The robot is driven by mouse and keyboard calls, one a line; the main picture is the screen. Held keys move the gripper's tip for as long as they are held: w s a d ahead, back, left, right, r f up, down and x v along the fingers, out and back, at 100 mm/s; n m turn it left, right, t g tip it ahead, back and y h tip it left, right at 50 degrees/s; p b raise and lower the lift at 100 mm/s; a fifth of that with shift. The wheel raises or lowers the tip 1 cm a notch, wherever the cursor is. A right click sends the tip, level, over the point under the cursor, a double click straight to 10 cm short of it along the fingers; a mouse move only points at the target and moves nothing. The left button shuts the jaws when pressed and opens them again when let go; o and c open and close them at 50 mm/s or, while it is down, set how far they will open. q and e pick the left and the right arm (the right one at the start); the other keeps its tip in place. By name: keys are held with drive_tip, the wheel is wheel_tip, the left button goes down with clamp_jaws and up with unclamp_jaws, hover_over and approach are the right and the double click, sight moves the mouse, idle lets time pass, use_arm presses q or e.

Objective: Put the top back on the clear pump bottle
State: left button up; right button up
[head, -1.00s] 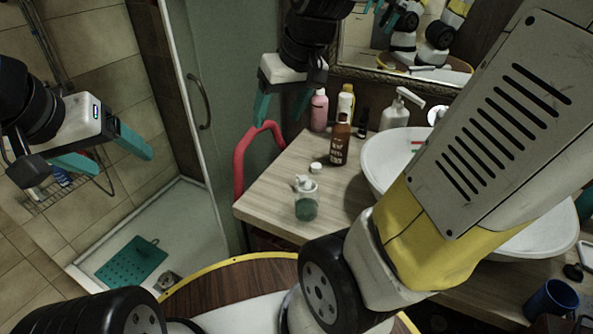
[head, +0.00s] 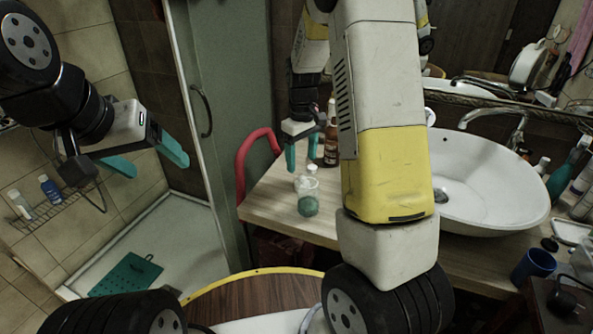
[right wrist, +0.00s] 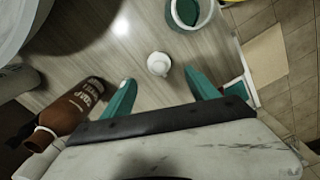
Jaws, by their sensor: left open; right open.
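The clear pump bottle (head: 308,204) stands on the wooden counter with green liquid low inside. In the right wrist view the bottle (right wrist: 187,14) looks open from above. A white pump top (right wrist: 158,64) is on the counter just behind it; in the head view it shows only partly, at the bottle's upper edge. My right gripper (head: 301,160) is open, pointing down above and behind the bottle. In the right wrist view the pump top appears between and just beyond its fingertips, not gripped. My left gripper (head: 148,164) is open and empty at the left, over the shower area.
A brown bottle (right wrist: 70,112) stands close to my right gripper, behind the pump top. A white basin (head: 490,190) fills the counter's right. A red curved rail (head: 243,160) borders the counter's left edge. A blue cup (head: 533,265) stands far right.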

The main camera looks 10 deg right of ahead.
drive_tip(key=shift+f, duration=1.3)
drive_tip(key=shift+f, duration=0.1)
wheel_tip(320, 180, down, 5)
drive_tip(key=shift+d, duration=0.15)
drive_tip(key=c, duration=1.4)
